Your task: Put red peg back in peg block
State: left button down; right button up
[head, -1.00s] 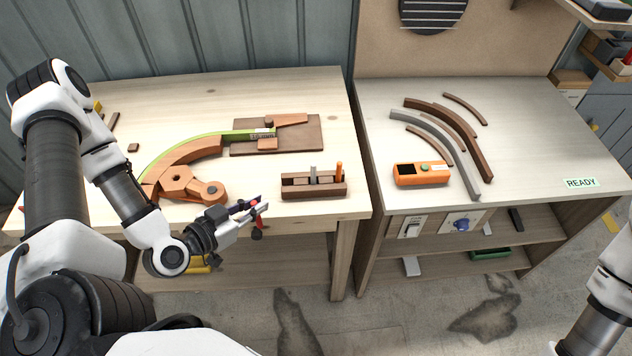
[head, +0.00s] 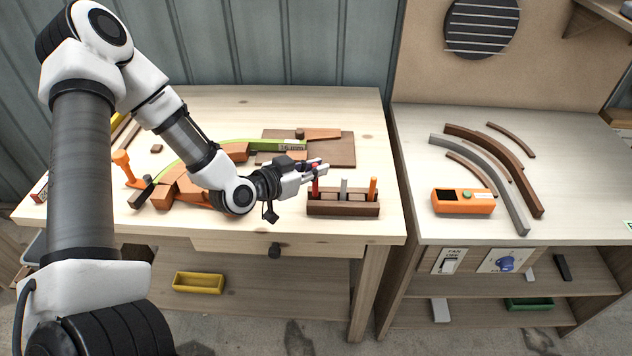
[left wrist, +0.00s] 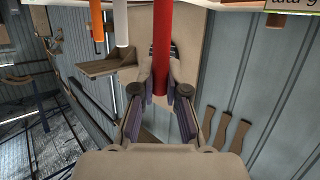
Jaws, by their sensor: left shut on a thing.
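The dark brown peg block (head: 343,209) stands near the front edge of the left workbench. A grey peg (head: 344,189) and an orange peg (head: 373,189) stand upright in it. My left gripper (head: 322,168) is shut on the red peg (head: 315,188), which is upright at the block's left end. Its lower end meets the block there in the picture; I cannot tell how deep it sits. In the left wrist view the red peg (left wrist: 161,45) runs between the fingers (left wrist: 161,92), beside the grey peg (left wrist: 121,24) and orange peg (left wrist: 96,20). My right gripper is out of view.
A brown board (head: 340,150) with a clamp piece and green strip lies behind the block. An orange clamp (head: 122,165) stands at left. A yellow tray (head: 198,283) sits below.

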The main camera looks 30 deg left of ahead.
aim_at(315, 180)
pick_arm(q)
notch_tip(315, 180, down, 3)
jog(key=shift+f, duration=0.2)
jog(key=shift+w+f, duration=0.1)
jog(key=shift+w, duration=0.1)
jog(key=shift+s+f, duration=0.1)
jog(key=shift+f, duration=0.05)
jog(key=c, duration=1.3)
grip_release()
jog(key=shift+o, duration=0.5)
